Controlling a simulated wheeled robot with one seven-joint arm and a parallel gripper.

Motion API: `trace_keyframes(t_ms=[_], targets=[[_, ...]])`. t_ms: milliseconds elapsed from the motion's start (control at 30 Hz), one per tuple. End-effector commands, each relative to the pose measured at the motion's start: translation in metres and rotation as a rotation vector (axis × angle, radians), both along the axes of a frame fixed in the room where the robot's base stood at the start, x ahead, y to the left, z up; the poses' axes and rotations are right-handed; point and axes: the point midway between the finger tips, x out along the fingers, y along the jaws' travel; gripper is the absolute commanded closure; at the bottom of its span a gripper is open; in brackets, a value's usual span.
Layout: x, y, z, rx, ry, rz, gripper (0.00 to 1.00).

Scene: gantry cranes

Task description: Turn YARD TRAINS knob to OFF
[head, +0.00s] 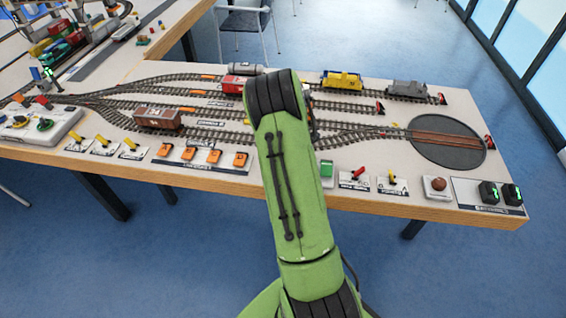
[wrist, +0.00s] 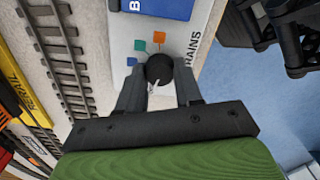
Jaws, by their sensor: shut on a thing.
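The round black knob (wrist: 159,67) stands on a white plate (wrist: 199,28) whose visible lettering ends in "TRAINS". Small green, orange and blue squares lie around the far and left side of the knob. A short pale mark shows at its near side, between the fingers; I cannot tell for sure whether it is the pointer. My gripper (wrist: 159,84) is shut on the knob, one dark finger on each side. In the head view my green arm hides the knob and my gripper.
Model tracks (head: 215,103) with wagons run along the table behind the controls. Orange switches (head: 202,155) and yellow levers (head: 102,141) line the front edge to the left. A red lever, a brown button (head: 438,184) and black knobs (head: 489,192) stand to the right.

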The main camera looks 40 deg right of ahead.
Motion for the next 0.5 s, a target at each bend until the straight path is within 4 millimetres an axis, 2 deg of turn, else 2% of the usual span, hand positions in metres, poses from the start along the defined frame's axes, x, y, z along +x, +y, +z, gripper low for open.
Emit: trace_keyframes(t_ms=[500], targets=[[0.001, -0.0003, 0.0007, -0.002, -0.003, 0.06, 0.96]])
